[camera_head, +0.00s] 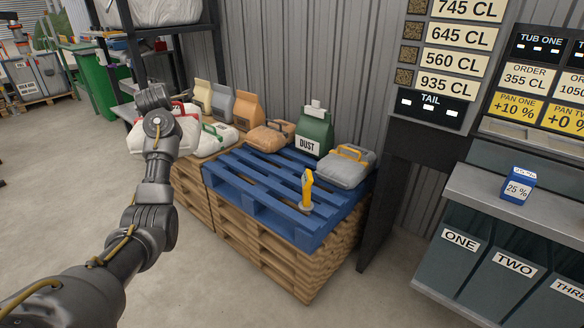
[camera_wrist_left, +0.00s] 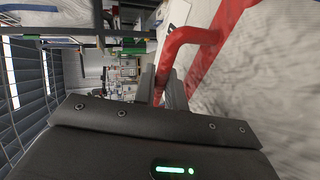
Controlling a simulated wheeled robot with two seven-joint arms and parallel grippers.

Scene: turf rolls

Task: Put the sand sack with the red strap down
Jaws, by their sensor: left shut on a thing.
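The white sand sack with the red strap (camera_head: 186,133) is at the left of the pallets in the head view, partly hidden behind my left arm. My left gripper (camera_head: 155,98) is at the sack, with its fingertips hidden in the head view. In the left wrist view, the gripper (camera_wrist_left: 170,88) is shut on the red strap (camera_wrist_left: 192,37), and the pale sack side (camera_wrist_left: 270,75) fills the right. I cannot tell whether the sack touches anything below. My right gripper is in neither view.
A blue pallet (camera_head: 252,186) on a wooden stack carries a grey sack (camera_head: 345,168), a green DUST bag (camera_head: 313,134) and a yellow-handled tool (camera_head: 307,188). A green-strapped sack (camera_head: 214,139) and several bags stand close right of the held sack. Open floor lies left.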

